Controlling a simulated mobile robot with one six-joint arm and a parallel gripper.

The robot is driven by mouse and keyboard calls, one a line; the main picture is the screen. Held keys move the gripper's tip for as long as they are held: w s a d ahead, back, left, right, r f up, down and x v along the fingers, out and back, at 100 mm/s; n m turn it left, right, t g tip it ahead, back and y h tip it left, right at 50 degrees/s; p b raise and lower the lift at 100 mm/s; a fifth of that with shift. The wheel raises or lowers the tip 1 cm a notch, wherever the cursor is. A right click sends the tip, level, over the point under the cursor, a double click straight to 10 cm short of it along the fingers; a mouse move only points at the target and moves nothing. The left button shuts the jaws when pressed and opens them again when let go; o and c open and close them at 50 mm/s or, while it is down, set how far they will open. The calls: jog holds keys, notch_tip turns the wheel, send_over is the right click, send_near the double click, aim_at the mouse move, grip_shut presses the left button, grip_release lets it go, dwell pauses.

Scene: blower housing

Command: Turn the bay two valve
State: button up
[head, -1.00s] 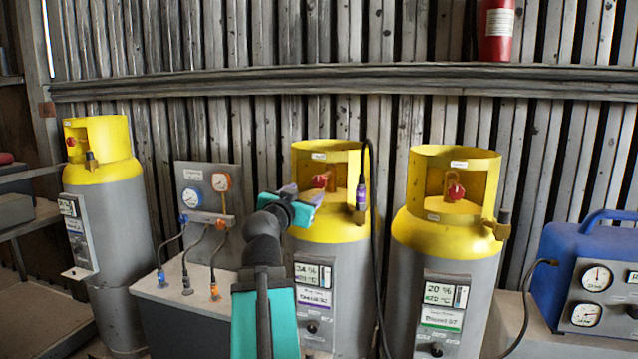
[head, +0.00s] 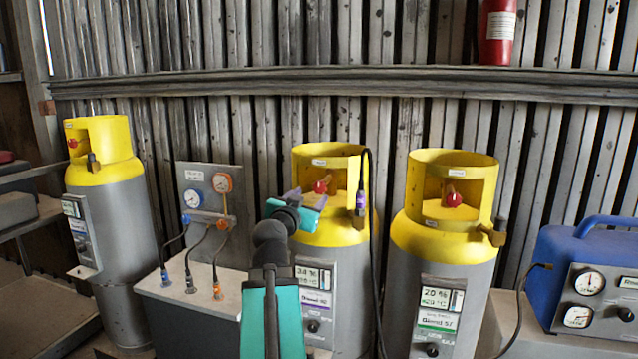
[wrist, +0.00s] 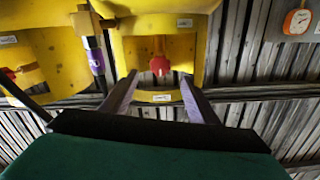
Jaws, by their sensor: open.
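Three grey cylinders with yellow collars stand along the wall. The middle cylinder (head: 330,236) has a red valve knob (head: 321,186) inside its collar opening, and a dark hose with a purple fitting on its right side. My gripper (head: 308,193) is in front of this collar, at its left. In the wrist view, which looks upside down, the open purple fingers (wrist: 160,80) point at the collar, with a red knob (wrist: 160,65) between and beyond their tips. I see no contact with it. The right cylinder (head: 444,243) has its own red knob (head: 452,197). Bay labels are too small to read.
The left cylinder (head: 110,200) stands apart. A gauge panel (head: 208,205) with hoses is left of the middle cylinder. The black hose (head: 371,250) hangs between the middle and right cylinders. A blue machine (head: 590,265) is at the far right.

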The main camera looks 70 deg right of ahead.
aim_at(319, 188)
jog(key=shift+w+d+p, duration=0.15)
jog(key=shift+d+p, duration=0.75)
jog(key=shift+d, duration=1.75)
jog(key=shift+w+d+p, duration=0.15)
jog(key=shift+d+p, duration=0.7)
jog(key=shift+d, duration=1.8)
jog(key=shift+a, duration=0.1)
jog(key=c, duration=1)
